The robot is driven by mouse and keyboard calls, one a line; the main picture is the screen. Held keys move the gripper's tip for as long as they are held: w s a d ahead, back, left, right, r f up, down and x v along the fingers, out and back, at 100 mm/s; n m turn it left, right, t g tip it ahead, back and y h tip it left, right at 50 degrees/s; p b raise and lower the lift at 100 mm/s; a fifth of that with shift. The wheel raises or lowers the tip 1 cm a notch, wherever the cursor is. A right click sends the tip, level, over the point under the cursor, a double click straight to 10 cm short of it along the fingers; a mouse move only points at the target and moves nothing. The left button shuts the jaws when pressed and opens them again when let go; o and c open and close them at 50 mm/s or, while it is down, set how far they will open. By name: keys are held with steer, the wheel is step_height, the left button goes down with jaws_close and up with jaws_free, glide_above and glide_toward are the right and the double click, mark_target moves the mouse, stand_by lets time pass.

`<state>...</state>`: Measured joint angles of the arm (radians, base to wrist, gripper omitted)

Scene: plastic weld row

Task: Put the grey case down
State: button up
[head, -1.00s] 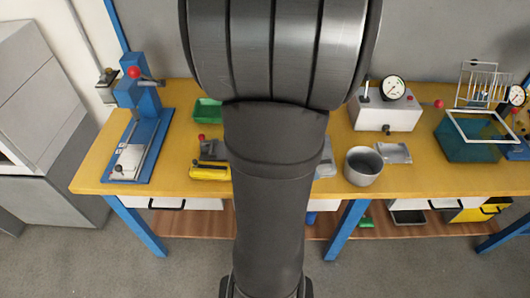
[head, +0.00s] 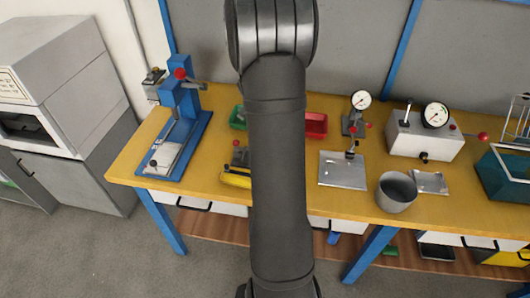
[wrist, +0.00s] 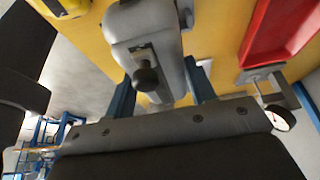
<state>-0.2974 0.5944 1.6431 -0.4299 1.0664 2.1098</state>
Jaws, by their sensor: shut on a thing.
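In the wrist view the grey case (wrist: 148,32), with a dark slot and a black knob on its near face, sits between the two blue fingers of my gripper (wrist: 162,92). My gripper is shut on it. The yellow table top shows behind the case; I cannot tell whether the case touches it. In the head view my own arm hides both the gripper and the case. The yellow table (head: 450,207) runs across that view.
A blue press (head: 178,130) stands at left. A flat metal plate (head: 343,172), a grey cup (head: 396,192) and a gauge box (head: 424,138) stand at right.

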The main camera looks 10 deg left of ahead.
steer(key=a+f, duration=0.1)
steer(key=w+a+f, duration=0.1)
steer(key=a, duration=0.1)
steer(key=a+f, duration=0.1)
steer(key=a, duration=0.1)
steer(key=shift+w, duration=0.3)
steer(key=shift+f, duration=2.05)
steer(key=shift+f, duration=0.2)
steer(key=o, duration=1)
steer(key=shift+r, duration=0.1)
steer(key=v, duration=1.2)
